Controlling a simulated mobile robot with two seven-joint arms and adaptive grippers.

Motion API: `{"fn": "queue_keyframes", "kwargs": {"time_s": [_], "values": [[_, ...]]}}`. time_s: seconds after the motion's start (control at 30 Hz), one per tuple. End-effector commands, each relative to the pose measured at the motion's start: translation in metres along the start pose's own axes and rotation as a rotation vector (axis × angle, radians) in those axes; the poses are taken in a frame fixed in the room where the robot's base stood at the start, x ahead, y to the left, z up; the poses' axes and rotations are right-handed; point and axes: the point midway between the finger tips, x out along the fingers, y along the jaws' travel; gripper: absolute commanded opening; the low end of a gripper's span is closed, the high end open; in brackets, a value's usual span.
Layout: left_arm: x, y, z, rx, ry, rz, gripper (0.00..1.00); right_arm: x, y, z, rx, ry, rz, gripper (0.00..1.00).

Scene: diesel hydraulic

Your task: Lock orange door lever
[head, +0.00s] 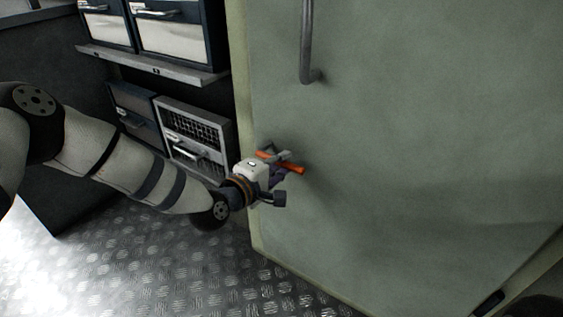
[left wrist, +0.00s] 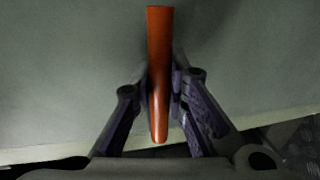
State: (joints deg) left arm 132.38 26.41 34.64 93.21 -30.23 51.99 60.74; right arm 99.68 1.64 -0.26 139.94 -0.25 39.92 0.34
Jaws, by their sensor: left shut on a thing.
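The orange door lever (head: 294,167) is on the pale green door (head: 400,130), near its left edge. In the head view it slants slightly down to the right. In the left wrist view the lever (left wrist: 159,70) runs down the middle of the picture, between the two fingers. My left gripper (head: 280,176) is shut on the lever, with a finger against each side of it in the left wrist view (left wrist: 160,95). Part of the lever is hidden behind the gripper in the head view. My right gripper is not in view.
A grey vertical handle bar (head: 307,45) is on the door above the lever. Cabinets with drawers (head: 170,35) and a shelf edge (head: 150,66) stand left of the door. The metal tread-plate floor (head: 150,265) is clear below the arm.

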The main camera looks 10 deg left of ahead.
Motion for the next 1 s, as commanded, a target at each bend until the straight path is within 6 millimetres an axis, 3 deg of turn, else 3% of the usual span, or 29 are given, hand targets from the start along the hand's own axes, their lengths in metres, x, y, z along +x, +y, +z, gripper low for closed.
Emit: {"fn": "queue_keyframes", "kwargs": {"time_s": [0.03, 0.07, 0.13, 0.47, 0.57, 0.8, 1.0], "values": [[0.0, 0.001, 0.003, -0.003, -0.005, 0.002, 0.0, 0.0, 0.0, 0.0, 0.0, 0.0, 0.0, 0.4], [0.0, 0.001, 0.003, -0.003, -0.005, 0.002, 0.18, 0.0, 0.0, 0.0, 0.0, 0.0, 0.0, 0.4], [0.0, 0.001, 0.002, -0.002, -0.004, 0.002, 0.34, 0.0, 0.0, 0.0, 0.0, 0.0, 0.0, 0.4], [-0.003, 0.001, 0.0, -0.001, 0.0, 0.001, 0.34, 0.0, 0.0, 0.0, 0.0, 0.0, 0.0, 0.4], [-0.02, 0.001, 0.0, -0.003, 0.0, 0.001, 0.34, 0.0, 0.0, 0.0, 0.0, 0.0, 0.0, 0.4], [-0.085, 0.001, 0.0, -0.005, -0.001, 0.0, 0.34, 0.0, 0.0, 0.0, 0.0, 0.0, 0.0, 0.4], [-0.116, 0.001, 0.001, -0.003, -0.001, 0.002, 0.34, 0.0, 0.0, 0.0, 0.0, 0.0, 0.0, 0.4]]}}
